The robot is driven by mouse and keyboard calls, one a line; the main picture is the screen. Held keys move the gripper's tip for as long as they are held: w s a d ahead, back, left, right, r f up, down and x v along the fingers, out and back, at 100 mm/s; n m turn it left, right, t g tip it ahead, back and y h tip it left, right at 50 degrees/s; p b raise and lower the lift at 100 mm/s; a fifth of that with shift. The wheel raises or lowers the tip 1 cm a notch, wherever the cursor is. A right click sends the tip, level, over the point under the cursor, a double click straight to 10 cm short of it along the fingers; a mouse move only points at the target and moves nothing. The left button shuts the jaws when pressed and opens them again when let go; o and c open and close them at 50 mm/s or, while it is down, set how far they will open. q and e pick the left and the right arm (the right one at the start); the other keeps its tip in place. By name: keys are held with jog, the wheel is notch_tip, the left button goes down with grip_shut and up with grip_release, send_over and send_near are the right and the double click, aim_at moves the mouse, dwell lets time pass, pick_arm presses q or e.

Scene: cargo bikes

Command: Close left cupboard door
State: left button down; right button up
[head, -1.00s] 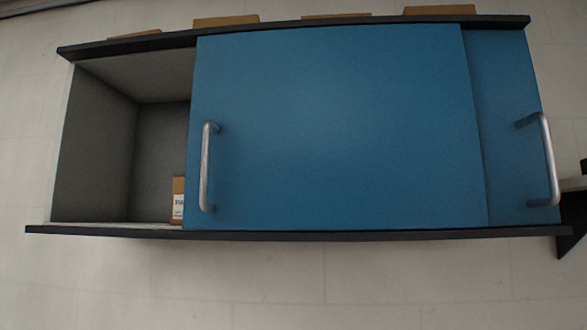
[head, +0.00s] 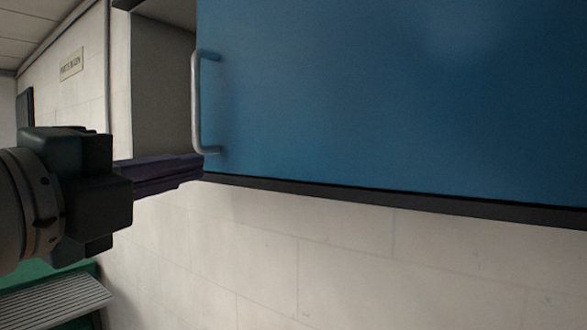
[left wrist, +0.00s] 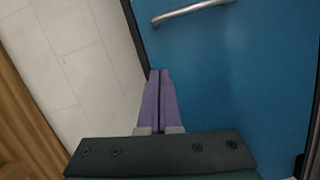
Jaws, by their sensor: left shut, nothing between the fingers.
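The left cupboard door (head: 380,90) is a blue sliding panel with a vertical metal bar handle (head: 197,100) near its left edge. An open gap showing the grey cupboard interior (head: 160,80) lies to its left. My left gripper (head: 200,165) comes in from the left, its purple fingers shut and empty, tips by the handle's lower end. In the left wrist view, the shut fingers (left wrist: 160,72) point towards the blue door (left wrist: 230,75), with the handle (left wrist: 190,12) beyond the tips. I cannot tell whether they touch it. My right gripper is not in view.
The cupboard's dark bottom edge (head: 400,200) runs under the door. Below it is a bare pale tiled wall (head: 330,260). A green surface with a ribbed grey piece (head: 55,300) is at the lower left. A small sign (head: 71,64) hangs on the left wall.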

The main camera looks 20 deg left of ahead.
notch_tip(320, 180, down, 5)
jog(key=b, duration=0.4)
pick_arm(q)
jog(key=w+p, duration=0.1)
jog(key=w, duration=0.1)
jog(key=w+p, duration=0.1)
jog(key=w, duration=0.4)
jog(key=shift+w+a+r+p, duration=0.15)
jog(key=shift+r+p, duration=0.25)
jog(key=shift+w+a+r+p, duration=0.15)
jog(key=shift+a+p, duration=0.15)
jog(key=shift+a, duration=0.25)
jog(key=shift+w+a+p, duration=0.1)
jog(key=shift+a+p, duration=0.15)
jog(key=shift+a, duration=0.25)
jog(key=shift+w+a, duration=0.1)
jog(key=shift+a, duration=0.35)
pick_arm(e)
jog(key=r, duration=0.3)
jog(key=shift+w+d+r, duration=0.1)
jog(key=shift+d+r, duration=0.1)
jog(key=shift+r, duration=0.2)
